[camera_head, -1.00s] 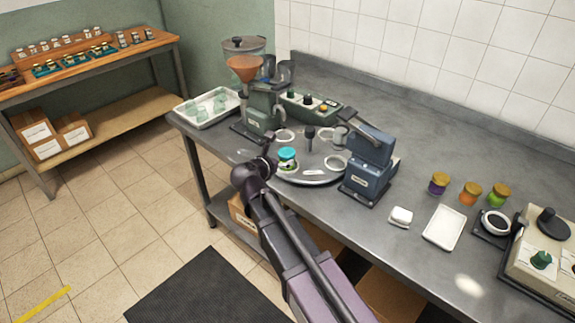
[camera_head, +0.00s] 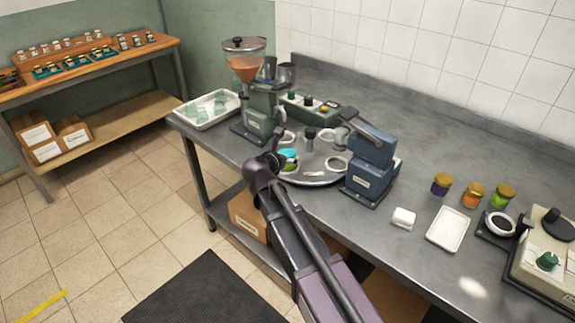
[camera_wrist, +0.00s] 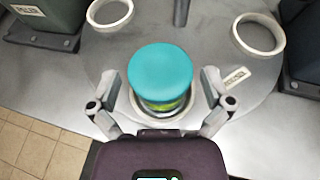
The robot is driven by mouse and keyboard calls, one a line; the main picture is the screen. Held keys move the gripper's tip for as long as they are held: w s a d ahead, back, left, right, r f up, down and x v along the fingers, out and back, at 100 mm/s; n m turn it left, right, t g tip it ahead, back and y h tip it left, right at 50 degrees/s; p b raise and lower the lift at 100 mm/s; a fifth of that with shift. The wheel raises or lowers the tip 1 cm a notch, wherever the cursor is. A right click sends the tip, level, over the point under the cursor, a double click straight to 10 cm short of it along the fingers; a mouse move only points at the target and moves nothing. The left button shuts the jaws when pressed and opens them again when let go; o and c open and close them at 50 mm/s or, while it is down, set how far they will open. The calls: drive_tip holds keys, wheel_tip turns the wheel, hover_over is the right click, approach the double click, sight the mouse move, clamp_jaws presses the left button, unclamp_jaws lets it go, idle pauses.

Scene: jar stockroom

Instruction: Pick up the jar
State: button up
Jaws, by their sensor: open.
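The jar (camera_wrist: 161,77) has a teal lid and a yellow-green body, and it stands upright in a ring holder on the round grey turntable (camera_wrist: 235,117). In the head view the jar (camera_head: 289,155) is partly hidden behind my arm. My gripper (camera_wrist: 160,100) is open, with one finger on each side of the jar. Gaps show between the fingers and the lid; whether the fingertips touch the jar's lower body I cannot tell. In the head view my gripper (camera_head: 272,160) is at the near edge of the turntable.
Empty rings (camera_wrist: 258,34) sit on the turntable. A green filling machine (camera_head: 258,115) stands behind left, a blue machine (camera_head: 370,165) to the right. A post (camera_wrist: 181,10) rises behind the jar. Lidded jars (camera_head: 472,195) and a white tray (camera_head: 447,229) are farther right.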

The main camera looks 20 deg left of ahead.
drive_tip(key=shift+w+d+f, duration=0.1)
drive_tip(key=shift+w+f, duration=0.2)
drive_tip(key=shift+w, duration=0.35)
drive_tip(key=c, duration=1.2)
drive_tip(key=shift+o, duration=0.2)
drive_tip(key=shift+r, duration=0.2)
wheel_tip(320, 180, up, 3)
drive_tip(key=p, duration=0.3)
drive_tip(key=shift+f, duration=0.1)
drive_tip(key=s+d+r+p, duration=0.1)
drive_tip(key=s+d, duration=0.2)
drive_tip(key=s, duration=0.4)
drive_tip(key=s+d+r, duration=0.1)
drive_tip(key=s+d, duration=0.2)
drive_tip(key=s, duration=0.5)
drive_tip(key=shift+p, duration=0.4)
